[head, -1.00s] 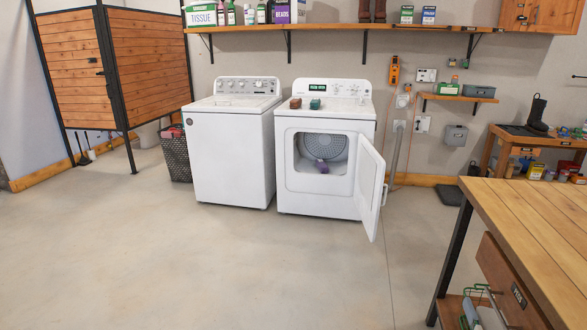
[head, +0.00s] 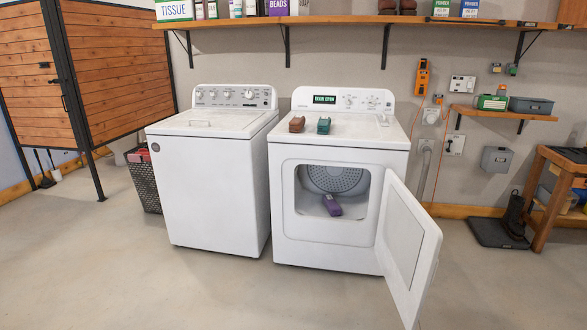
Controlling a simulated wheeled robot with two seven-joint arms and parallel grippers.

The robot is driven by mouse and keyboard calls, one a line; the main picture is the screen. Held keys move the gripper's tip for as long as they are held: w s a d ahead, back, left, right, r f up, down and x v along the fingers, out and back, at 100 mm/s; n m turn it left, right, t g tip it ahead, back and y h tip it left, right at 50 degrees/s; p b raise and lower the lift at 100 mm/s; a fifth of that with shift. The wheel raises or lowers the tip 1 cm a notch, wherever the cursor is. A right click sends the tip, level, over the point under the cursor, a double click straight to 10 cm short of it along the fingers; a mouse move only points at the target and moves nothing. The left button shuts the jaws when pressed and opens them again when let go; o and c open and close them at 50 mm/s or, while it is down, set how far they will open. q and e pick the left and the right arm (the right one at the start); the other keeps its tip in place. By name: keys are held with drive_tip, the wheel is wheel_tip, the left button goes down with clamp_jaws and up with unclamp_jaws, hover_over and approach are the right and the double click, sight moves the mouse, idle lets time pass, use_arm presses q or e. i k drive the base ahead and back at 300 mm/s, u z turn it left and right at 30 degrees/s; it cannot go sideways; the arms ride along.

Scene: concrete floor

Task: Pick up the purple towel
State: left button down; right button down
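The purple towel (head: 332,205) is a small folded bundle lying inside the drum of the white dryer (head: 320,238), near the front of the opening. The dryer door (head: 408,245) stands open, swung out to the right. A brown folded item (head: 297,124) and a green folded item (head: 323,125) lie on top of the dryer. Neither of my grippers shows in the head view.
A white washer (head: 205,190) stands left of the dryer, its lid shut. A dark basket (head: 146,180) is beside it. A long wooden shelf (head: 350,19) runs above both machines. The concrete floor (head: 110,275) in front is clear.

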sight(331, 204)
drive_tip(key=i, duration=1.15)
drive_tip(key=z, duration=0.45)
